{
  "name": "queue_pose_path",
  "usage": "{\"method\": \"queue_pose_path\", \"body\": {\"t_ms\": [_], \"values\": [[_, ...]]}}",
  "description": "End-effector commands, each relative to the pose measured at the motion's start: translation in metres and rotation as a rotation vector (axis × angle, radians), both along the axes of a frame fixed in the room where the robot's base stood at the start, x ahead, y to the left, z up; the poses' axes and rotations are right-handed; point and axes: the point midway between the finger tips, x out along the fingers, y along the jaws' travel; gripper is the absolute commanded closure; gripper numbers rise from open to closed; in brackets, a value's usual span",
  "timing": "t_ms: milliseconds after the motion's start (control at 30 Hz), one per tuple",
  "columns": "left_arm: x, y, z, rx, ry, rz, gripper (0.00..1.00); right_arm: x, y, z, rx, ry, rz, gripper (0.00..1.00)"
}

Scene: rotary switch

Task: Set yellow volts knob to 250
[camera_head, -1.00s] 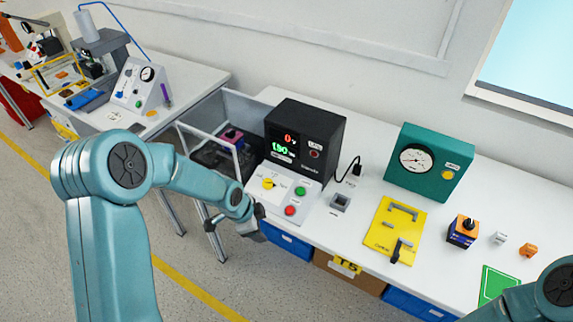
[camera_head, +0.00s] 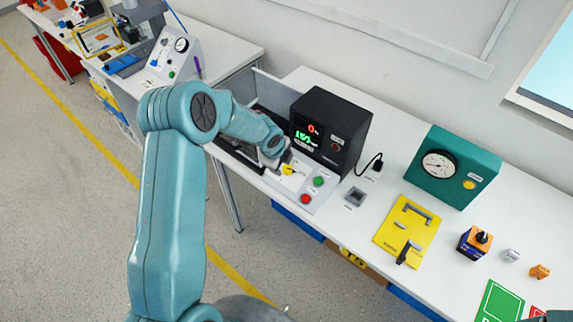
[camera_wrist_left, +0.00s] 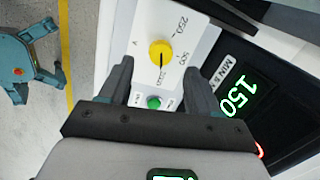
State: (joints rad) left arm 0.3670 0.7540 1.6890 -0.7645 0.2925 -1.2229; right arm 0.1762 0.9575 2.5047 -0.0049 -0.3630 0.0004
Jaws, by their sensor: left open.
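The yellow volts knob (camera_head: 287,170) sits on the light sloped panel (camera_head: 318,192) of the black meter box (camera_head: 330,130). The wrist view shows the knob (camera_wrist_left: 161,53) close up, its dark pointer line toward the picture's bottom; the 250 mark (camera_wrist_left: 178,25) lies above and right of it, a 500 mark to its right. My left gripper (camera_head: 280,160) is at the panel by the knob. Its open fingers (camera_wrist_left: 159,70) appear on either side of the knob's lower part; contact cannot be told. The green display (camera_wrist_left: 237,96) reads 150.
A green button (camera_head: 319,181) and a red button (camera_head: 305,199) are beside the knob. A grey socket (camera_head: 355,196), a yellow plate with handles (camera_head: 407,228) and a teal gauge box (camera_head: 453,167) stand to the right. Clear white tabletop lies between them.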

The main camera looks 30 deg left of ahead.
Motion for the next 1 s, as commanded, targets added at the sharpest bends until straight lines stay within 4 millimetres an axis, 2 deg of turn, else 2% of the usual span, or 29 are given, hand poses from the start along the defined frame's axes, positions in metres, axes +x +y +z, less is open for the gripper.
{"method": "queue_pose_path", "body": {"t_ms": [100, 300, 667, 833, 867, 1000], "values": [[0.01, 0.0, -0.024, -0.002, 0.002, -0.001, 0.37, 0.0, 0.0, 0.005, 0.0, 0.0, 0.0, 0.57], [0.021, 0.0, -0.047, -0.001, 0.0, -0.001, 0.37, 0.0, 0.0, 0.009, 0.0, 0.0, 0.0, 0.57], [0.025, 0.0, -0.053, 0.0, -0.001, -0.002, 0.37, 0.0, 0.0, 0.009, 0.0, 0.0, 0.0, 0.57], [0.025, 0.0, -0.053, 0.0, -0.001, -0.002, 0.9, 0.0, 0.0, 0.009, 0.0, 0.0, 0.0, 0.57], [0.025, 0.0, -0.053, 0.0, -0.001, -0.002, 0.94, 0.0, 0.0, 0.009, 0.0, 0.0, 0.0, 0.57], [0.025, 0.0, -0.054, -0.001, 0.0, 0.001, 0.93, 0.0, 0.0, 0.008, 0.0, 0.0, 0.0, 0.57]]}}
